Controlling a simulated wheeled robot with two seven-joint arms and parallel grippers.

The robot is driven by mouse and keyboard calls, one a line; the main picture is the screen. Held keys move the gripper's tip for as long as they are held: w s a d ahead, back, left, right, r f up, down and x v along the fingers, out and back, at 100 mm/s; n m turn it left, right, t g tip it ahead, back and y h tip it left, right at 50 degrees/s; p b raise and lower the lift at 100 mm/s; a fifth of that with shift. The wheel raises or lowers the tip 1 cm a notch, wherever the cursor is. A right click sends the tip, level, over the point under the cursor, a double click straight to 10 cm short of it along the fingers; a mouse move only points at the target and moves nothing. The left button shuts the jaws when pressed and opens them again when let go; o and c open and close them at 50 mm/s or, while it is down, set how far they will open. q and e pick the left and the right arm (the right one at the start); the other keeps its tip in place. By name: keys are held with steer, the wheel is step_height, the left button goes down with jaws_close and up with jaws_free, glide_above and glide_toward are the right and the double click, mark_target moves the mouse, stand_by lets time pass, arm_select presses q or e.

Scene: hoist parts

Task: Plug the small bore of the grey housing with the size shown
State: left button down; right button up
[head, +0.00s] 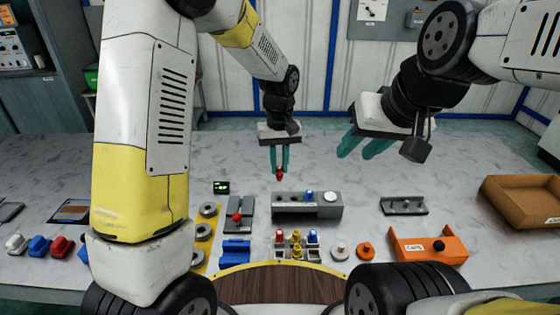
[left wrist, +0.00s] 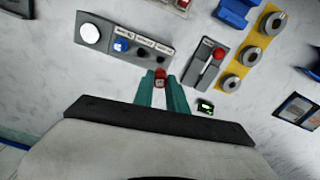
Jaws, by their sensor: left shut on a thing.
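The grey housing (head: 292,212) stands mid-table. It carries a white round cap (head: 330,197) and a blue plug (head: 309,196); they also show in the left wrist view, the cap (left wrist: 91,33) and the blue plug (left wrist: 120,45). Two dark bores beside the blue plug look empty there. My left gripper (head: 280,160) is shut on a red plug (head: 280,174), held above and behind the housing's left end; the plug also shows between the fingertips (left wrist: 159,78). A small black display (head: 221,187) has green marks too small to read. My right gripper (head: 366,148) is open and empty, raised above the table.
A rack (head: 290,250) of red, blue and yellow plugs stands in front of the housing. A grey block with a red knob (head: 237,216) and a yellow plate with grey rings (head: 203,231) are left. An orange bracket (head: 430,250) and a brown tray (head: 522,203) are right.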

arm_select(q)
steer(key=shift+f, duration=3.35)
steer(key=shift+f, duration=1.2)
stand_by(2.0)
steer(key=c, duration=1.3)
jaws_free()
steer(key=shift+o, duration=0.2)
steer(key=shift+r, duration=3.5)
